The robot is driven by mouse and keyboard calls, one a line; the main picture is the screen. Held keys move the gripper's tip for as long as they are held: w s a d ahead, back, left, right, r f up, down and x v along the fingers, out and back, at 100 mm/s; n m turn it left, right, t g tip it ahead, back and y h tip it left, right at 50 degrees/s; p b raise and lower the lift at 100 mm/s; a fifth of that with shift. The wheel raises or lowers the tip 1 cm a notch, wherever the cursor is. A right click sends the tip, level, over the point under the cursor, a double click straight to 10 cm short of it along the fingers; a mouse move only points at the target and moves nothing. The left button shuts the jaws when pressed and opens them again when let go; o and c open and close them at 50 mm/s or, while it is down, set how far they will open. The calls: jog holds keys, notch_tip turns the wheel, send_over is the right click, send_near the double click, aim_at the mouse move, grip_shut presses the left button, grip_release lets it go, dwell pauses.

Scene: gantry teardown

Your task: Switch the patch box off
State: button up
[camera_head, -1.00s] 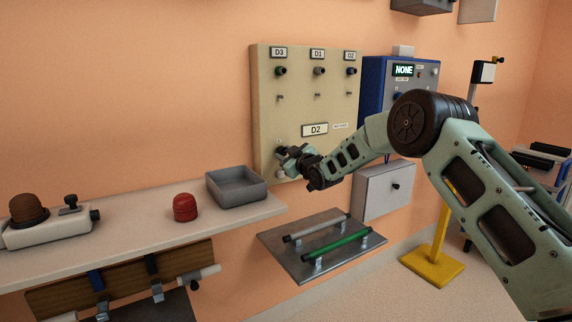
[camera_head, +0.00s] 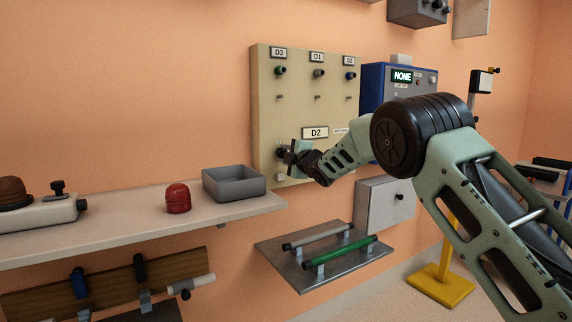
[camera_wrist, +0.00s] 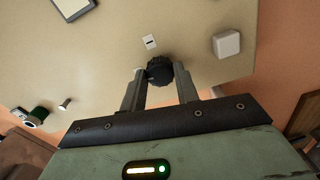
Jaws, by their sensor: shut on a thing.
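The patch box is most likely the beige panel box (camera_head: 268,110) on the wall, with labelled sockets D3, D1 and a third at its top and a larger D2 label (camera_head: 315,132) below. A black round knob (camera_wrist: 159,69) sits on its face, at the lower left in the head view. My gripper (camera_wrist: 160,80) is shut on this knob, a finger on either side. In the head view my gripper (camera_head: 287,155) largely hides the knob. A small white tag with a dark dash (camera_wrist: 150,41) lies just beyond the knob, and a white square button (camera_wrist: 227,44) is to its right.
A shelf (camera_head: 120,229) holds a grey bin (camera_head: 235,184) and a red dome (camera_head: 178,198). A rack with a green bar (camera_head: 345,250) is below.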

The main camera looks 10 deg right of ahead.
jog(key=shift+f+n+b, duration=0.1)
jog(key=shift+n+b, duration=0.55)
jog(key=shift+n, duration=0.15)
jog(key=o, duration=1)
jog(key=shift+s, duration=0.1)
jog(key=v, duration=1.7)
jog(key=shift+s, duration=0.1)
